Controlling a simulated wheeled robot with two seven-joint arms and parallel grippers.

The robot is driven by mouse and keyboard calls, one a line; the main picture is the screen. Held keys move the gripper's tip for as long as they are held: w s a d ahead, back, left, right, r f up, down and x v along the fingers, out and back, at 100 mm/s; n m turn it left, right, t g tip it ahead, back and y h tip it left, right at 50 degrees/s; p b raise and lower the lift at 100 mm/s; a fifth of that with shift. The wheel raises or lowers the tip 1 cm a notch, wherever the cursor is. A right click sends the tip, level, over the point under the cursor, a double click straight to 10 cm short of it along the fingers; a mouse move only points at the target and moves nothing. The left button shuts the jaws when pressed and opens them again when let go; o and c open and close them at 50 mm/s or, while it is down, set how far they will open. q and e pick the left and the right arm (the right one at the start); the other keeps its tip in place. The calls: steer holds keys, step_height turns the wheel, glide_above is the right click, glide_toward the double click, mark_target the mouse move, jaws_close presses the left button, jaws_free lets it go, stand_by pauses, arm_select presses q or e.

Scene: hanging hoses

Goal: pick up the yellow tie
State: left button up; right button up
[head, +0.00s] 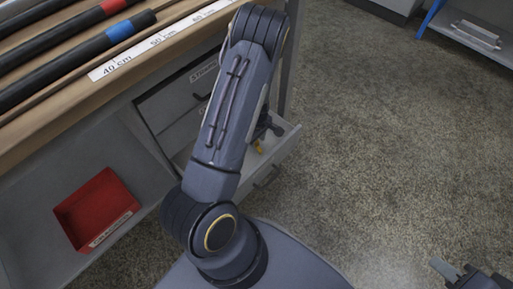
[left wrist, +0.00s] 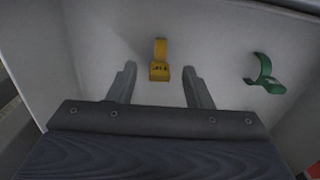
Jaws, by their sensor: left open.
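The yellow tie (left wrist: 160,71) lies in an open drawer (head: 289,146) and shows a strap and a small block with dark markings. In the left wrist view my left gripper (left wrist: 159,70) is open, with one finger on each side of the tie and apart from it. In the head view the tie (head: 259,147) is a small yellow spot beside my left gripper (head: 267,130), which is mostly hidden behind my arm. Part of my right gripper (head: 455,272) shows at the bottom right corner; its jaws are unclear.
A green tie (left wrist: 265,75) lies to the right in the same drawer. Drawer walls enclose the left gripper. The workbench (head: 75,112) above carries dark hoses (head: 75,62) and a length scale. A red bin (head: 97,208) sits on the lower shelf.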

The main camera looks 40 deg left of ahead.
arm_select(q)
steer(key=shift+f, duration=0.95)
steer(key=shift+r, duration=0.1)
arm_select(e)
steer(key=shift+f, duration=0.45)
arm_select(q)
jaws_close()
